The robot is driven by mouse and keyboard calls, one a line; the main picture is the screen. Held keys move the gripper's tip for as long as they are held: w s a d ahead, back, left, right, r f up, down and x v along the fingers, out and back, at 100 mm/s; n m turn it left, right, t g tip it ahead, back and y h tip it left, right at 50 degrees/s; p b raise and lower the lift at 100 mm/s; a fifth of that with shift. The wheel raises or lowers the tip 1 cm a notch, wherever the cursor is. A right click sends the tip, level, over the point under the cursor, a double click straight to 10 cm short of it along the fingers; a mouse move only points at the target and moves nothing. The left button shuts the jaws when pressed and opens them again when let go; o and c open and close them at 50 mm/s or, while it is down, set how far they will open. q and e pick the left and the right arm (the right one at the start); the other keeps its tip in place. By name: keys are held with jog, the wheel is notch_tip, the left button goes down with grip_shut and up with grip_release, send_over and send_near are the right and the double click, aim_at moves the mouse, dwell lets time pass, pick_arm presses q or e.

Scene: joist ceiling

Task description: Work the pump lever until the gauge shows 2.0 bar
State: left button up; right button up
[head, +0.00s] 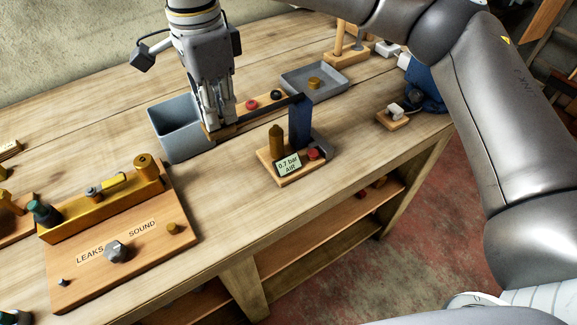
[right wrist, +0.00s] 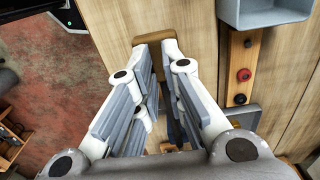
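The pump's blue post (head: 300,122) stands on a wooden base near the bench's front edge. Its gauge sign (head: 289,163) reads 0.7 bar AIR. The dark pump lever (head: 262,112) runs left from the post top to a wooden handle, which lies low at my right gripper. My right gripper (head: 219,122) points down with its fingertips around the handle end and appears shut on it. In the right wrist view, the wooden handle (right wrist: 147,65) shows between the fingers, partly covered by them. My left gripper is not in view.
A grey bin (head: 172,140) stands close left of my right gripper. Behind the lever is a wooden strip with red and black buttons (head: 251,104), and a grey tray (head: 325,80). A board marked LEAKS and SOUND (head: 75,280) lies front left. Bench between it and the pump is clear.

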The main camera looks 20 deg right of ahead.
jog(key=shift+f+b, duration=0.35)
jog(key=shift+f, duration=0.45)
jog(key=shift+d+r+p, duration=0.2)
jog(key=shift+r+p, duration=1.9)
jog(key=shift+r, duration=1)
jog(key=shift+f, duration=0.15)
jog(key=f+b, duration=0.5)
jog(key=f, duration=0.1)
jog(key=shift+a+f, duration=0.15)
jog(key=shift+a, duration=0.05)
jog(key=shift+d+r+p, duration=0.2)
jog(key=shift+r+p, duration=1.95)
jog(key=shift+r, duration=1.15)
jog(key=shift+f, duration=0.2)
